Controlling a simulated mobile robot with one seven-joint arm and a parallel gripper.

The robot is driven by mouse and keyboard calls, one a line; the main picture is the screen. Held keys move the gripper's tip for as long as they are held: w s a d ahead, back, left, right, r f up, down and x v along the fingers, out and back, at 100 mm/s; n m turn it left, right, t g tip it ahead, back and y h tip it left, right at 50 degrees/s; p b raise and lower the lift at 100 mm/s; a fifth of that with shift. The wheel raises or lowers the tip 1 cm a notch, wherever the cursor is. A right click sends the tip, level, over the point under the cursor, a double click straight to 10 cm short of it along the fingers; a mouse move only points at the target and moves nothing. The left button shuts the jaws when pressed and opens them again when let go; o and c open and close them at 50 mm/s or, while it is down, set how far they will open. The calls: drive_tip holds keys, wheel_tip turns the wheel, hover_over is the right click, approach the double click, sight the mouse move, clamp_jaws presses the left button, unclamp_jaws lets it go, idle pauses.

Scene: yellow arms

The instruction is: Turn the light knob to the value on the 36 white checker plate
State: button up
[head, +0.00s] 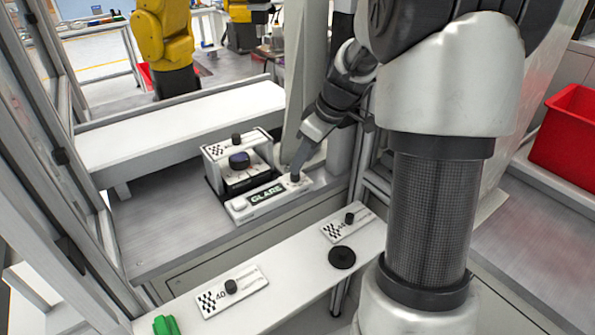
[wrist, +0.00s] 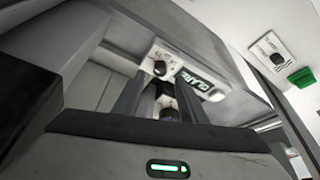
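In the head view, a low white panel marked GLARE (head: 266,193) has a white button at its left end and a small black knob (head: 295,177) at its right end. My gripper (head: 298,168) points down right by that knob. In the wrist view the knob (wrist: 160,68) shows just beyond the fingertips (wrist: 158,84), which stand apart with a gap between; contact cannot be told. Checker plates with knobs lie on the front bench (head: 255,284), one seeming to read 40, and further right (head: 329,237). Another plate is on the box top (head: 216,151). I cannot read 36 anywhere.
A white box with a large dark-blue dial (head: 239,160) stands just behind the GLARE panel. A black disc (head: 342,257) and a green object (head: 165,325) are on the front bench. A red bin (head: 570,135) is at right. The metal tabletop left of the box is clear.

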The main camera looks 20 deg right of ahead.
drive_tip(key=shift+x, duration=2.25)
drive_tip(key=shift+c, duration=0.3)
clamp_jaws()
